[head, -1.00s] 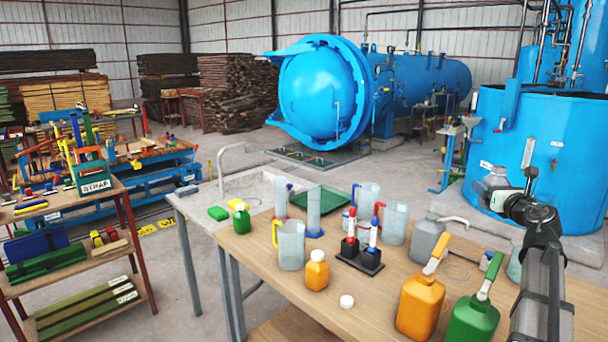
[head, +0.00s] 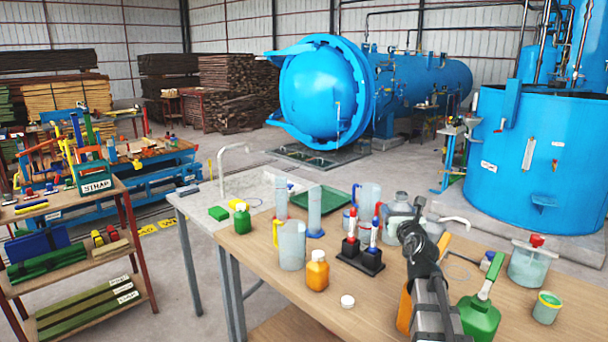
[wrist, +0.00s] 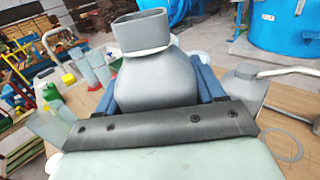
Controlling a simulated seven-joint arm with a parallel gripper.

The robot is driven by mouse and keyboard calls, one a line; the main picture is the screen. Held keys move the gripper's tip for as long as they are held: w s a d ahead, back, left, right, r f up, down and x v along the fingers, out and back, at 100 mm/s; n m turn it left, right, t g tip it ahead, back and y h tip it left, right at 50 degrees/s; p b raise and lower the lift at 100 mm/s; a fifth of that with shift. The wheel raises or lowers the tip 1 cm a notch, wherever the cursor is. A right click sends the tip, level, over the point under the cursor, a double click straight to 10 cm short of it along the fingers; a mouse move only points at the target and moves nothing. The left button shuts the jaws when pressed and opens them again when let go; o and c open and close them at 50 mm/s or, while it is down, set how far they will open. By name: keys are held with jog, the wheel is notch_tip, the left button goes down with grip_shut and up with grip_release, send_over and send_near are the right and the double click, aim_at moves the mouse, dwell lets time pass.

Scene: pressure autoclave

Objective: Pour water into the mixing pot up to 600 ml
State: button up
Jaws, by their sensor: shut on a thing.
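My gripper (head: 416,207) is shut on a grey, wide-necked bottle (wrist: 155,82), with a blue finger on each side. No label marks the mixing pot; a clear pot with a red knob (head: 530,264) stands at the bench's right, apart from my gripper. A clear jug with a yellow handle (head: 291,246) stands further left.
Measuring cylinders (head: 314,212), an orange bottle (head: 317,272), a black marker stand (head: 360,259) and a green bottle (head: 480,318) crowd the bench (head: 260,290). A small green-rimmed cup (head: 547,307) is at the right.

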jog(key=a+f, duration=0.4)
jog(key=w+d+r, duration=0.8)
jog(key=d+r, duration=0.1)
jog(key=d, duration=0.3)
jog(key=w+d+r+h, duration=0.1)
jog(key=d+r, duration=0.2)
jog(key=d, duration=0.8)
jog(key=w+d+r, duration=0.2)
jog(key=d+r, duration=0.2)
jog(key=d, duration=0.7)
jog(key=s+d+f, duration=0.4)
jog(key=s+f, duration=0.1)
jog(key=f, duration=0.3)
jog(key=s+d+f+y, duration=0.1)
jog(key=s+d+f, duration=0.3)
jog(key=f, duration=0.5)
jog(key=shift+s+f, duration=0.15)
jog(key=shift+s, duration=0.65)
jog(key=shift+d, duration=0.1)
